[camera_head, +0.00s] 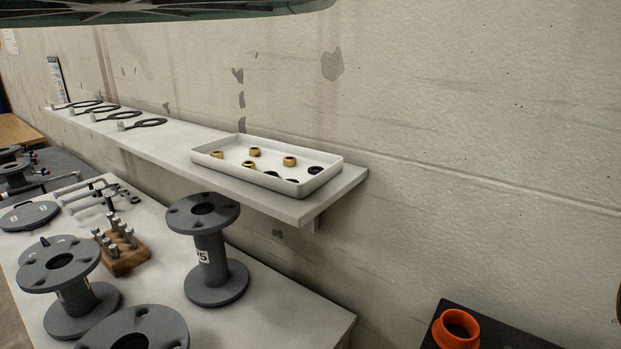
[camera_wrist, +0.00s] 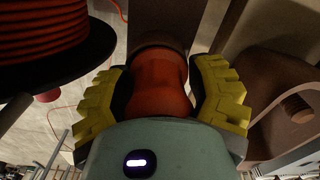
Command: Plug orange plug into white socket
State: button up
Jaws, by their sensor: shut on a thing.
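In the wrist view my gripper (camera_wrist: 165,92) has yellow ribbed fingers on both sides of an orange plug (camera_wrist: 160,85). They are shut on its waisted body. The plug's far end meets a dark rounded rim in front of a brown upright block (camera_wrist: 165,22). I cannot tell whether the plug touches the block or is inside anything. I cannot make out a white socket in either view. My gripper is not in the head view.
An orange cable reel (camera_wrist: 50,35) is close at upper left in the wrist view. A brown bracket (camera_wrist: 285,95) is at right. The head view shows a wall shelf with a white tray (camera_head: 325,182), grey flanged spools (camera_head: 209,250), and an orange hollow fitting (camera_head: 457,331) on a black surface.

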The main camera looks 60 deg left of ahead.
jog(key=shift+s+a+f, duration=0.3)
jog(key=shift+a+f, duration=0.05)
jog(key=shift+f, duration=0.1)
jog(key=c, duration=0.5)
jog(key=shift+r, duration=0.1)
jog(key=shift+c, duration=0.2)
jog(key=shift+d+r, duration=0.1)
jog(key=shift+r, duration=0.25)
jog(key=shift+s+r+p, duration=0.1)
jog(key=shift+r+p, duration=0.25)
jog(key=shift+p, duration=0.05)
grip_shut()
jog(key=shift+d+r+p, duration=0.1)
jog(key=shift+r+p, duration=0.7)
jog(key=shift+r, duration=1.05)
jog(key=o, duration=0.5)
grip_release()
grip_shut()
